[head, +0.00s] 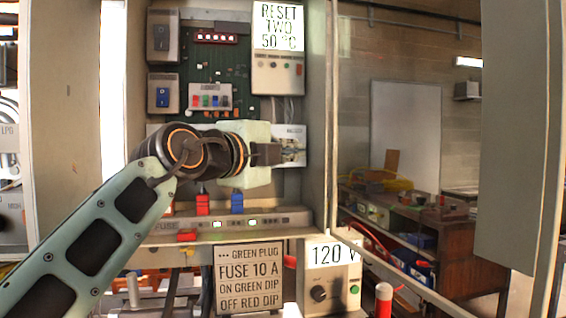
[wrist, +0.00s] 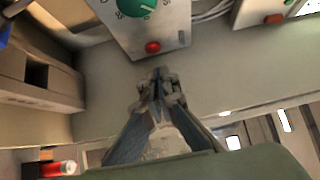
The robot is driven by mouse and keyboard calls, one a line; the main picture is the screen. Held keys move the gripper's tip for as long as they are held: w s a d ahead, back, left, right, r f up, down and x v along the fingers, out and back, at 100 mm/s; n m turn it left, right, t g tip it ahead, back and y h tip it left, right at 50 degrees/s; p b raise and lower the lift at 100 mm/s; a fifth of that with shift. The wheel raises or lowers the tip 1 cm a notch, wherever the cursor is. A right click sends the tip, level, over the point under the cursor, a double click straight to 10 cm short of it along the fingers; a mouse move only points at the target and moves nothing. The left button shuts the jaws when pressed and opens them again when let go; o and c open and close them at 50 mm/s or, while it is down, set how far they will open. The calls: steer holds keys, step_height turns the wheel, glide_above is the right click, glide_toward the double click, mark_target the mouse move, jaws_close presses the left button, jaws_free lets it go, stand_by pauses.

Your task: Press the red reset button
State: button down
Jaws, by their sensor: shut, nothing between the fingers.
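In the wrist view a round red button (wrist: 152,47) sits on a light grey panel (wrist: 118,32), below a green dial (wrist: 136,6). My gripper (wrist: 158,80) is shut and empty. Its fingertips are just below the red button in that picture, and a gap shows between them. In the head view my gripper (head: 278,154) reaches into the open cabinet. My arm and gripper hide part of the boards there, and I cannot make out the green dial. No reset label shows by the red button in the wrist view.
A sign (head: 279,26) reading "RESET TWO 50 °C" hangs above a small box (head: 278,76) with several small buttons or lights. Switches (head: 161,38) are at the upper left. A fuse strip (head: 240,221) lies below my gripper. The cabinet's side wall (head: 318,120) stands close on the right.

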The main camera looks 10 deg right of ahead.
steer(key=v, duration=1)
steer(key=shift+s, duration=0.15)
steer(key=shift+d, duration=0.15)
